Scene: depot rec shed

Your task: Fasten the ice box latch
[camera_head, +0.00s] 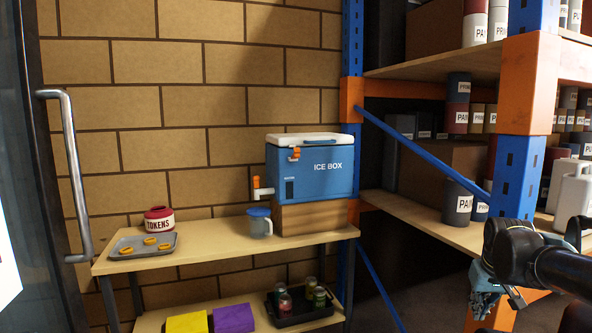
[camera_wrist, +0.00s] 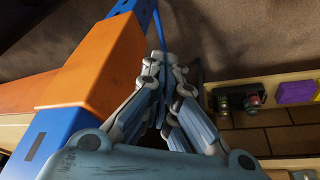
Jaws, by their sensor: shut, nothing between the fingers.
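The blue ice box (camera_head: 330,183) stands on a wooden block on the table. Its white lid (camera_head: 305,139) lies on top and looks closed. An orange latch (camera_head: 294,154) is on the upper left of its front; it is too small to tell whether it is hooked. An orange-and-white tap (camera_head: 260,187) sticks out at the lower left. My gripper (camera_head: 485,305) is shut and empty, at the lower right, well away from the box and in front of the shelf post. In the wrist view my gripper (camera_wrist: 167,65) points past the orange post; the box is not seen there.
The table (camera_head: 190,252) also holds a blue-lidded mug (camera_head: 260,223), a tokens jar (camera_head: 159,219) and a tray (camera_head: 122,252). A blue-and-orange rack post (camera_head: 514,175) stands close to my arm. Paint cans (camera_head: 458,201) fill the shelves. A door handle (camera_head: 70,170) is at left.

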